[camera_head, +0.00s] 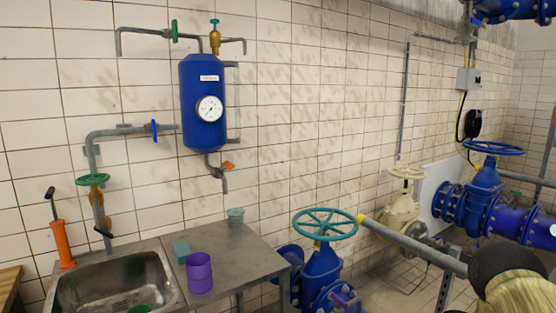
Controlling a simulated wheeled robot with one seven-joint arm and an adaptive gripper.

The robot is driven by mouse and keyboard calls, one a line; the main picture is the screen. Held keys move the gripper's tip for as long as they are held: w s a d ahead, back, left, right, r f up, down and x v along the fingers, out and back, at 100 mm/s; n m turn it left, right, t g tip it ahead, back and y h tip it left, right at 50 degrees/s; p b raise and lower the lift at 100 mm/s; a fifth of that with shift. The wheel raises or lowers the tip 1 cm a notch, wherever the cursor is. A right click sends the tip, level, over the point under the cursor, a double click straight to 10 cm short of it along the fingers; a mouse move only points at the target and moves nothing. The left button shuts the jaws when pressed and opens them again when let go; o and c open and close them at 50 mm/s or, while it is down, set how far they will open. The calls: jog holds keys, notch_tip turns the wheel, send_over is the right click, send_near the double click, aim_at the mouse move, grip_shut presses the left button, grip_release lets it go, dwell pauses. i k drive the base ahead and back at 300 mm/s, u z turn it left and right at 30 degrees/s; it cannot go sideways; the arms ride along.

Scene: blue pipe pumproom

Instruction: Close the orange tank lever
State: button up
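The orange tank lever (228,166) is a small orange handle on the grey outlet pipe (217,177) under the blue tank (203,100). It points to the right and tilts slightly; its exact angle to the pipe is hard to tell at this size. The tank hangs on the tiled wall, with a white round gauge (209,108) on its front. My gripper is not in view, and nothing touches the lever.
A blue valve with a teal wheel (325,224) stands right. A yellow-tipped grey bar (415,246) crosses the lower right.

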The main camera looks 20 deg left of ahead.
aim_at(227, 164)
jog(key=i, duration=0.95)
jog(key=u, duration=0.3)
